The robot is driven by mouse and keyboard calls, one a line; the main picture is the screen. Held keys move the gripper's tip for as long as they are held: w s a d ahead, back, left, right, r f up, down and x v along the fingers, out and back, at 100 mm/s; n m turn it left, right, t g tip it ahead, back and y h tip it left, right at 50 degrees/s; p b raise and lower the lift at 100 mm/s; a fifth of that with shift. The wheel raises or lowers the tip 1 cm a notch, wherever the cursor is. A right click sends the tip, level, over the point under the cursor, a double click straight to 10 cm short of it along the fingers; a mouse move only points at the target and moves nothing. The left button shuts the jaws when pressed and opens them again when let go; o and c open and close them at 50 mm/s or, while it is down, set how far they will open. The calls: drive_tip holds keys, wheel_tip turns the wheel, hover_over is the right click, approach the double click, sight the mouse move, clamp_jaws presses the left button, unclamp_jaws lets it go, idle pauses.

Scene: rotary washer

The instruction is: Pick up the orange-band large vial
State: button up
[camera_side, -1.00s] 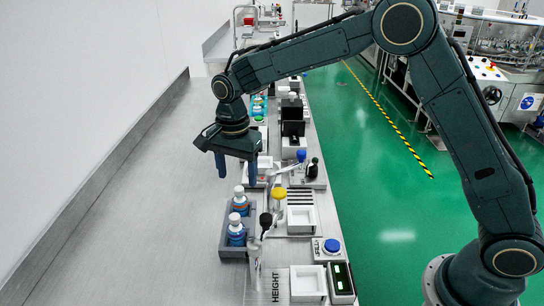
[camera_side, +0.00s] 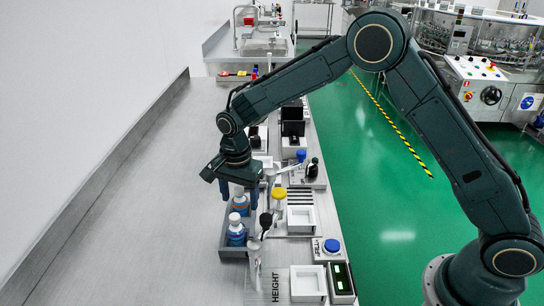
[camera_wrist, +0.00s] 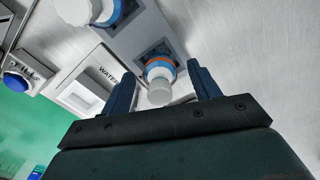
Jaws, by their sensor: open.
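The orange-band large vial (camera_wrist: 158,70) has a white cap, a blue body and an orange ring. In the wrist view it stands in a square slot of a grey rack (camera_wrist: 150,45), between the lines of my two fingers. My gripper (camera_wrist: 161,76) is open and empty, its fingers on either side of the capped end. In the side view my gripper (camera_side: 240,196) is over the rear vial (camera_side: 241,205), whose top is partly hidden by it. Whether the fingers touch the vial I cannot tell.
A second white-capped vial (camera_side: 236,233) stands in the front slot of the same rack. To the right are a black-topped tap (camera_side: 265,221), a yellow-topped tap (camera_side: 279,194), white trays (camera_side: 300,219) and a blue button (camera_side: 332,246). The bench to the left is clear.

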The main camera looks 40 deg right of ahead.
drive_tip(key=shift+f, duration=0.7)
drive_tip(key=c, duration=1.1)
